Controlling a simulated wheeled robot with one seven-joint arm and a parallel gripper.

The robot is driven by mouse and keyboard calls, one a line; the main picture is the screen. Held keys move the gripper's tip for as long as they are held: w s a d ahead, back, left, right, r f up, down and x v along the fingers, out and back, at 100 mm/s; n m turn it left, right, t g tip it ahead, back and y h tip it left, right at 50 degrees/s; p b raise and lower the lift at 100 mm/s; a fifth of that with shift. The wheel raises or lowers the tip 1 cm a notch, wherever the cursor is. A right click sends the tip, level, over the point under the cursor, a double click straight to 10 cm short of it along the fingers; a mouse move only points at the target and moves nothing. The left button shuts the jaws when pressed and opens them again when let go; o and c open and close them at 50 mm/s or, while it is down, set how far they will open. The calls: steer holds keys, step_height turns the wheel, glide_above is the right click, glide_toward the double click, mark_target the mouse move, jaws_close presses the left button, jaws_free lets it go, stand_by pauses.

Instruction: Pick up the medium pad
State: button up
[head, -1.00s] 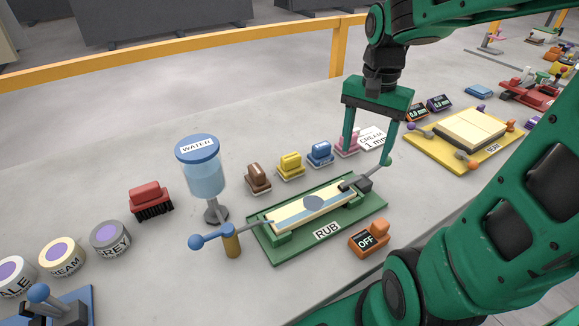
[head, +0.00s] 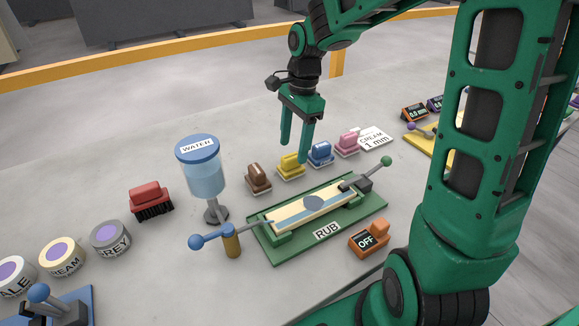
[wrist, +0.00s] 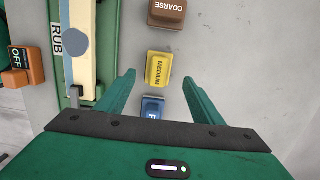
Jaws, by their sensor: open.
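The medium pad (wrist: 159,68) is a yellow block labelled MEDIUM in the wrist view, lying on the slab just ahead of my fingertips. In the head view the yellow pad (head: 291,165) sits in a row between a brown pad and a blue pad, with a fingertip overlapping its edge. My gripper (head: 293,150) is open and empty, pointing down above the row. In the wrist view its two green fingers (wrist: 157,76) are spread wide, with the blue pad (wrist: 152,107) partly hidden between them. The height of the fingertips above the pad is hard to tell.
The brown coarse pad (wrist: 167,13) and a pink pad (head: 346,142) are in the same row. The green RUB fixture (head: 330,233) with its clamp lies in front. A water dispenser (head: 203,175) and a red brush (head: 151,200) stand to the left. Bare slab lies behind the row.

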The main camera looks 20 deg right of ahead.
mark_target(291, 155)
steer(key=shift+s+a+f, duration=0.1)
steer(key=shift+a+f, duration=0.05)
steer(key=shift+f, duration=0.75)
steer(key=shift+s+a+f, duration=0.1)
steer(key=shift+a+f, duration=0.1)
steer(key=shift+f, duration=0.75)
steer(key=shift+a+f, duration=0.15)
steer(key=shift+f, duration=0.75)
steer(key=c, duration=1.2)
